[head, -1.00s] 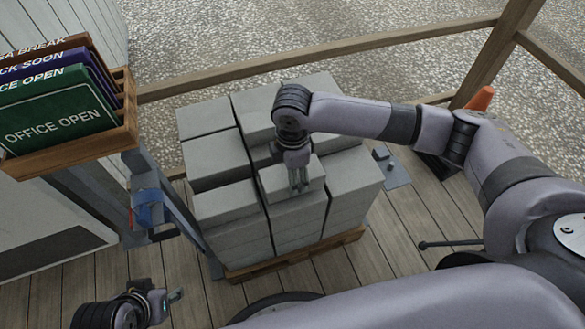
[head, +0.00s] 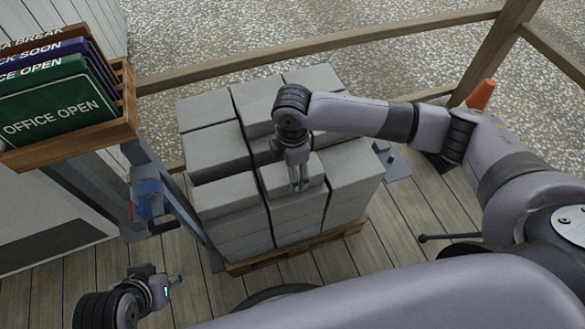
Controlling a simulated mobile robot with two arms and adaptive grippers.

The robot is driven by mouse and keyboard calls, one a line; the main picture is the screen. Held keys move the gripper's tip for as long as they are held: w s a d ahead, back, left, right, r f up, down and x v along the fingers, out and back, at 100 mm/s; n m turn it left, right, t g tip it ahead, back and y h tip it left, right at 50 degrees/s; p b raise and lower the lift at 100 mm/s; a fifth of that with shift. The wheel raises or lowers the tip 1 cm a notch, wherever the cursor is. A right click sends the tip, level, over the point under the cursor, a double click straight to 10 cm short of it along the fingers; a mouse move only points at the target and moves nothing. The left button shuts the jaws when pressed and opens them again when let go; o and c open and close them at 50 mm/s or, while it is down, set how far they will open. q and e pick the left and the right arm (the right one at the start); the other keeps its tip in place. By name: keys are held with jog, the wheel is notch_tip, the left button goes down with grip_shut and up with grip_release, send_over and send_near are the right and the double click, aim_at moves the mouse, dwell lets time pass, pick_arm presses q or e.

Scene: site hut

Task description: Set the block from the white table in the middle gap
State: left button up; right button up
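Grey blocks (head: 215,150) are stacked in three columns on a wooden pallet (head: 295,248). A grey block (head: 277,181) lies in the front middle place, between its left and right neighbours, with its top about level with theirs. My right gripper (head: 300,184) points down at this block, its fingertips over the block's top and front edge. I cannot tell whether its fingers grip the block. My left gripper (head: 176,281) is low at the bottom left, away from the stack, with no object visible in it; its finger opening is unclear. The white table is not in view.
A wooden sign rack (head: 80,142) with several signs, including a green one (head: 58,108), stands at the left on a grey frame. A wooden railing (head: 330,47) runs behind the stack. An orange cone (head: 481,95) is at the right.

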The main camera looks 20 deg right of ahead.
jog(key=shift+o, duration=1.4)
jog(key=shift+f, duration=0.1)
jog(key=shift+s+f, duration=0.1)
notch_tip(320, 180, up, 12)
